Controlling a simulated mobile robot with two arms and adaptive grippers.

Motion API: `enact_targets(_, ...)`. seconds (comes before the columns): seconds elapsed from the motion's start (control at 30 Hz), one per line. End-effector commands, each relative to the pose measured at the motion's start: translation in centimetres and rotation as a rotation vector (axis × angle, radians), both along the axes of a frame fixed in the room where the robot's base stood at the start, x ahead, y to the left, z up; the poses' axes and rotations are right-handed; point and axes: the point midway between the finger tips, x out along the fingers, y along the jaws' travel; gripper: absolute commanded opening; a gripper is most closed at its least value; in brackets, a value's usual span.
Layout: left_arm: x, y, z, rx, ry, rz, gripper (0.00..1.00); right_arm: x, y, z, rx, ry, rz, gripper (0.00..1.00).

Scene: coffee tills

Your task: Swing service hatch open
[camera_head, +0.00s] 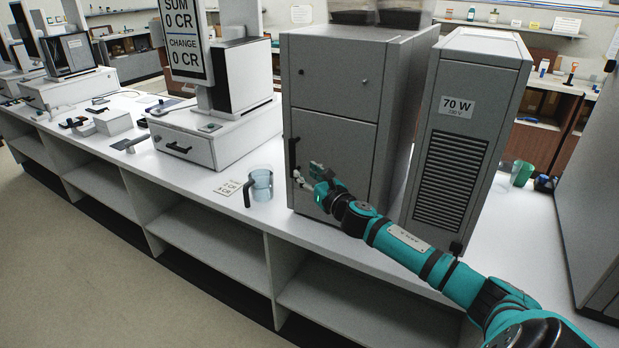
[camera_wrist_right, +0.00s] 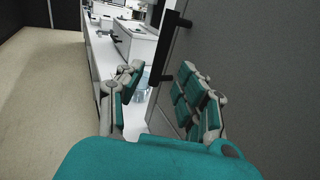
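The service hatch (camera_head: 335,158) is a flat grey door on the front of a grey machine (camera_head: 335,80), and it looks closed. Its dark vertical handle (camera_head: 293,153) is at the door's left edge; the handle also shows in the right wrist view (camera_wrist_right: 175,45). My right gripper (camera_head: 306,175) is just in front of the door, near the handle's lower end. In the right wrist view my right gripper (camera_wrist_right: 160,85) has its fingers apart with nothing between the pads, and the handle lies beyond the fingertips. My left gripper is not in view.
A till (camera_head: 215,135) stands farther left. A grey vented unit (camera_head: 455,150) stands close on the right. The floor in front is clear.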

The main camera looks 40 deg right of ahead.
Motion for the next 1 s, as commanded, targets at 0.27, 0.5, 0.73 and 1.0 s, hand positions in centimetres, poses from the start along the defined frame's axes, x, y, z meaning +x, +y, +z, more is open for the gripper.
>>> enact_targets(0.27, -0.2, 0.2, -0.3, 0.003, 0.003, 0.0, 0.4, 2.4, -0.6, 0.5, -0.041, -0.005, 0.006, 0.37)
enact_targets(0.5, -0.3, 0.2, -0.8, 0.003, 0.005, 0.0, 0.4, 5.7, -0.9, 0.5, -0.038, -0.006, 0.006, 0.37)
enact_targets(0.73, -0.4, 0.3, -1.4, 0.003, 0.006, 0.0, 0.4, 8.3, -1.1, 0.4, -0.036, -0.005, 0.007, 0.37)
enact_targets(1.0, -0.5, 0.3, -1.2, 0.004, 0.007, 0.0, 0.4, 8.0, -1.2, 0.4, -0.038, -0.003, 0.007, 0.01)
